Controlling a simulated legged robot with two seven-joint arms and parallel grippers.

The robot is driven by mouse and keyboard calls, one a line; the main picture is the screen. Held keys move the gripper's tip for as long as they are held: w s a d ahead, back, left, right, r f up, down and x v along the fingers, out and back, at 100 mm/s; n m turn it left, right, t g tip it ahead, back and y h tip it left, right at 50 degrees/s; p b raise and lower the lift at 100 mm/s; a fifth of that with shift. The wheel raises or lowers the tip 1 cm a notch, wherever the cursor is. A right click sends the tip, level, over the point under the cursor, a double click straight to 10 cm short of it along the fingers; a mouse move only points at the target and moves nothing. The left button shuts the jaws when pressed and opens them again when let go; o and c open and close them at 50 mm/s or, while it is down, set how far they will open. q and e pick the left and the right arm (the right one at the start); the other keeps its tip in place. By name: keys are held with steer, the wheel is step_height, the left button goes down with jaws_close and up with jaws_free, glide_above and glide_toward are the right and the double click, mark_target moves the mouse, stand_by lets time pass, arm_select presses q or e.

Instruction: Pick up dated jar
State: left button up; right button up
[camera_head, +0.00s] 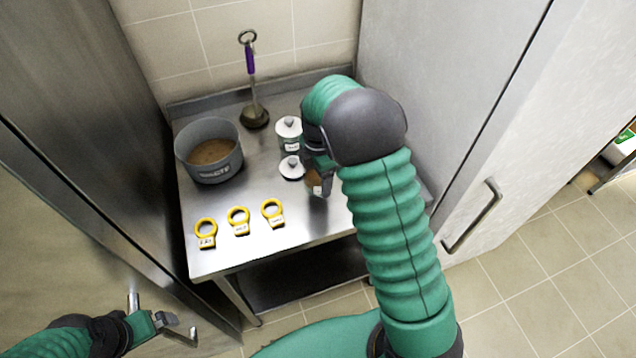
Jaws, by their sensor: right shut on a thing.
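My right gripper (318,186) reaches down over the steel table and is shut on a small brownish jar with a pale label (313,181). My gripper and wrist hide much of this jar, and I cannot read its label or tell whether its base touches the table. A jar with a white knobbed lid and a label (289,134) stands just behind and to the left. A white knobbed lid (291,167) shows directly left of the held jar; I cannot tell whether a jar is under it. My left gripper (178,326) is low at the left, away from the table; its jaw opening is unclear.
The steel table (243,260) has a raised back edge. A grey pot of brown contents (209,151) stands at its left, and a purple-handled ladle (251,75) at the back. Three yellow ring tags (239,220) lie near the front. Tall cabinets flank both sides.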

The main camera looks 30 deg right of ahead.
steer(key=s+a+r+b, duration=0.1)
steer(key=s+a, duration=0.9)
steer(key=s, duration=0.2)
steer(key=shift+s+r+b, duration=0.15)
steer(key=shift+s+b, duration=0.15)
steer(key=shift+r, duration=0.1)
